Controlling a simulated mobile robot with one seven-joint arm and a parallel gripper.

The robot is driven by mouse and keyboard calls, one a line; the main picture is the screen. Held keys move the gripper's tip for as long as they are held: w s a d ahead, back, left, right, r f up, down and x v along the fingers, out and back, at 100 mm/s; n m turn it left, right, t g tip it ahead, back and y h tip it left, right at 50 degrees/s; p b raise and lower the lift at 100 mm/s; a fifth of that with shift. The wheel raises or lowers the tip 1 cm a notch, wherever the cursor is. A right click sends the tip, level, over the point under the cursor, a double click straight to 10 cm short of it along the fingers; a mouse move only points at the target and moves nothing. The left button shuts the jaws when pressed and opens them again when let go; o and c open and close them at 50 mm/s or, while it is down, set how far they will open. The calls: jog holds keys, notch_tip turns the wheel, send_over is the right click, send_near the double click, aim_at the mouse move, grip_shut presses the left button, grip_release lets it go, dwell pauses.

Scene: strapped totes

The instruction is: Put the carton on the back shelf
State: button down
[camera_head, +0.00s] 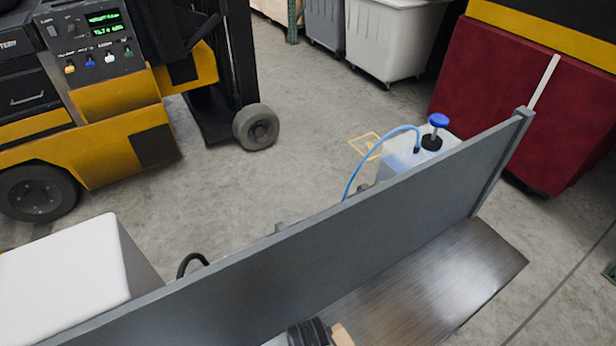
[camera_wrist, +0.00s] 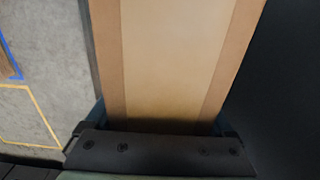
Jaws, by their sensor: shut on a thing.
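The carton (camera_wrist: 178,55) is plain brown cardboard with a lighter middle band. It fills the middle of the wrist view and runs out of its top edge. My gripper (camera_wrist: 163,122) is shut on the carton, with a jaw at each side of its near end. In the head view a small tan piece, probably the carton (camera_head: 342,335), shows at the bottom edge beside a dark part of my gripper (camera_head: 310,333). Most of both is out of that view. A dark, brushed flat surface (camera_head: 440,275) lies beside them; I cannot tell whether it is the back shelf.
A tall grey panel (camera_head: 300,255) runs diagonally behind the dark surface. Beyond it stand a white box (camera_head: 65,275), a jug with a blue pump (camera_head: 405,160), and a yellow forklift (camera_head: 110,110). A red block (camera_head: 540,110) and pale bins (camera_head: 390,40) are further back. The dark surface's right part is bare.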

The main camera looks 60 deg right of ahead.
jog(key=shift+w, duration=0.1)
jog(key=shift+f, duration=0.1)
grip_release()
notch_tip(320, 180, up, 12)
jog(key=shift+r+p, duration=0.15)
jog(key=shift+p, duration=0.8)
